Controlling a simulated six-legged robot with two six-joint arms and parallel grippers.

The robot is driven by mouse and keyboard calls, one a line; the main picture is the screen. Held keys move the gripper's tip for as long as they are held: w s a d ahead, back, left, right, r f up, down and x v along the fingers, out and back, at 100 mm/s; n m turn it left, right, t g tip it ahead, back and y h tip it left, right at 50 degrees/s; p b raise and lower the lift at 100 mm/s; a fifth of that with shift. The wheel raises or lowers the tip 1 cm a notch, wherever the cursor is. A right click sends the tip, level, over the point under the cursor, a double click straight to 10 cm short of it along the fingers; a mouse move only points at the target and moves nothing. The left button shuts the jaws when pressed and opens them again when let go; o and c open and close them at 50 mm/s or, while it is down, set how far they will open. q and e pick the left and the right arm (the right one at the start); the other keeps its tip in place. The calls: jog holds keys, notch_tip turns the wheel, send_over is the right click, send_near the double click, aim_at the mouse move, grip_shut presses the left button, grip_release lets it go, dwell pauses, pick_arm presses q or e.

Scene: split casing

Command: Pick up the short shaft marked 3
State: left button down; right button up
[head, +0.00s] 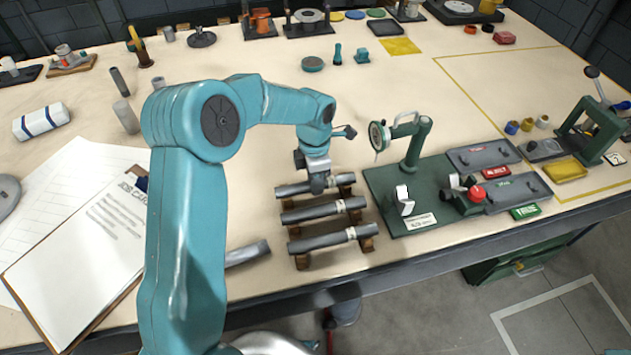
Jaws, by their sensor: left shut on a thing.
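Three short grey shafts lie across brown wooden blocks near the table's front edge: a far shaft (293,189), a middle shaft (311,212) and a near shaft (322,240). Each has a pale band toward its right end; the numbers are too small to read, so I cannot tell which is marked 3. My left gripper (317,187) reaches down from above and is shut on the far shaft around its middle, hiding that part. The shaft still appears level and at its blocks; I cannot tell whether it touches them. My right gripper is not in view.
A green fixture base (385,185) with a dial gauge (378,136) stands close on the right. Grey trays (484,155) lie beyond it. Another grey shaft (247,254) lies left of the blocks, partly behind my arm. A job card clipboard (75,250) lies at left.

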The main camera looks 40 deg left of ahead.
pick_arm(q)
notch_tip(320, 180, up, 20)
jog(key=p, duration=0.1)
dwell(0.4)
jog(key=shift+r, duration=0.1)
dwell(0.4)
